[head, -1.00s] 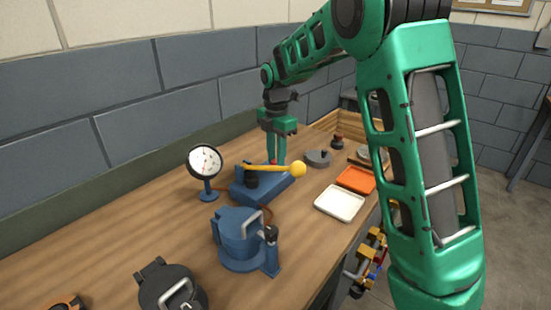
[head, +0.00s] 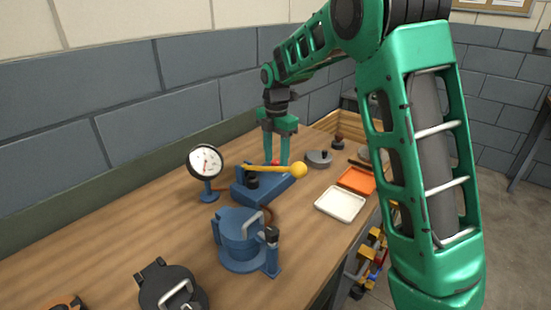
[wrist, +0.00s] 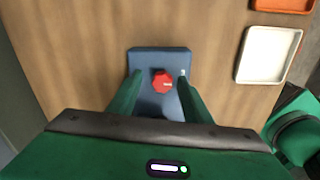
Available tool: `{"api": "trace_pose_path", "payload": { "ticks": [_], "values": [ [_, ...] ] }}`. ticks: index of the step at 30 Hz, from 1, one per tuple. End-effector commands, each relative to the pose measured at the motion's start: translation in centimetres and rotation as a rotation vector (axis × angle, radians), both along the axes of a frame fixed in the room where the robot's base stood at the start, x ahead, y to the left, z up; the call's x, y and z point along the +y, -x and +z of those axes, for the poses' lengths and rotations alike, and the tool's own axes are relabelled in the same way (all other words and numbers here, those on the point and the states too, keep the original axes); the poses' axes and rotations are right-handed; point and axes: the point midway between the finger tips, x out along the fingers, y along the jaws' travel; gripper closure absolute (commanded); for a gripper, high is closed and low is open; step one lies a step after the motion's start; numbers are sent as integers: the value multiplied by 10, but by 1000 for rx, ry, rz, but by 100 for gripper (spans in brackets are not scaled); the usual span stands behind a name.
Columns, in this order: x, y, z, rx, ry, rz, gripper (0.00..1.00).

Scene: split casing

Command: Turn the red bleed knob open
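The red bleed knob (wrist: 162,82) sits on the blue pump base (wrist: 158,56) in the wrist view. In the head view the knob (head: 275,162) is a small red patch at the far end of the base (head: 282,186). My gripper (wrist: 159,84) points down over it, with one green finger on each side and a visible gap between each finger and the knob. The gripper (head: 277,158) is open. I cannot tell exactly how low the fingertips are relative to the knob.
A yellow-tipped lever (head: 297,170) crosses above the base, close to my fingers. A dial gauge (head: 205,161) stands left. A blue casing (head: 240,240) and a black lidded part (head: 170,287) are nearer. A white tray (head: 341,204) and an orange tray (head: 356,180) lie right.

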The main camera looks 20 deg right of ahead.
Motion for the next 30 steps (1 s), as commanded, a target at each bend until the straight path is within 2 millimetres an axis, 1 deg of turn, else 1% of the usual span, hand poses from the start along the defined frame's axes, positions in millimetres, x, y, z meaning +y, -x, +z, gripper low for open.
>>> {"api": "trace_pose_path", "payload": {
  "ticks": [5,8,11,15,21,25,30],
  "values": [
    [0,1,1,2,0,0,55],
    [0,1,9,2,0,0,55],
    [0,0,24,1,0,0,55],
    [0,-1,51,0,-1,-1,55],
    [-1,-2,85,0,-1,-2,55],
    [0,-2,99,1,-2,0,55],
    [-1,-2,107,3,-1,-1,55]
  ]
}}
